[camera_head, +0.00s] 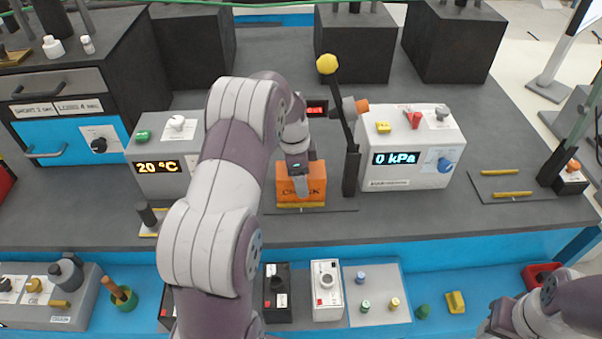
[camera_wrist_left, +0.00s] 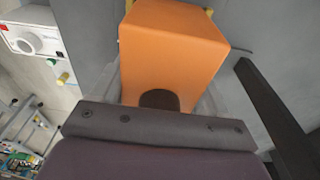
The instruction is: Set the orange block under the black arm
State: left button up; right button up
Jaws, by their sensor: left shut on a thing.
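The orange block (camera_head: 301,190), with dark lettering on its front, is at a dark plate (camera_head: 338,210) with a yellow strip on the bench. My left gripper (camera_head: 297,170) reaches down from above and is shut on it. In the left wrist view the orange block (camera_wrist_left: 170,50) fills the space between the fingers. I cannot tell whether it touches the plate. The black arm (camera_head: 341,112) rises tilted from an upright black post (camera_head: 351,172) just right of the block. It has a yellow ball (camera_head: 327,64) at its upper end. Only links of my right arm show, at bottom right.
A 0 kPa meter box (camera_head: 410,160) stands right of the post, and a 20 °C box (camera_head: 162,168) stands left. Dark blocks (camera_head: 357,40) stand behind. Another plate with yellow strips (camera_head: 507,188) lies at right. A blue lower shelf (camera_head: 440,275) holds small items.

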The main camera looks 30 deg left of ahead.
pick_arm(q)
jog(key=o, duration=1.5)
jog(key=shift+f, duration=0.1)
jog(key=shift+c, duration=0.2)
jog(key=shift+r, duration=0.35)
jog(key=r, duration=0.6)
jog(key=shift+s+a, duration=0.2)
jog(key=shift+a, duration=0.1)
jog(key=r+p, duration=0.5)
jog(key=shift+s+a+r, duration=0.2)
jog(key=shift+s+a, duration=0.05)
jog(key=shift+s+d+r, duration=0.15)
jog(key=shift+d+r, duration=0.05)
jog(key=shift+d, duration=0.05)
jog(key=s+d+f+n, duration=0.1)
jog(key=s+d+n, duration=0.4)
jog(key=s, duration=0.4)
jog(key=s+d+f+n+y, duration=0.1)
jog(key=s+d+n, duration=0.5)
jog(key=s, duration=0.3)
jog(key=shift+s+d+n+t, duration=0.3)
jog(key=shift+s+d+t, duration=0.1)
jog(key=shift+d, duration=0.45)
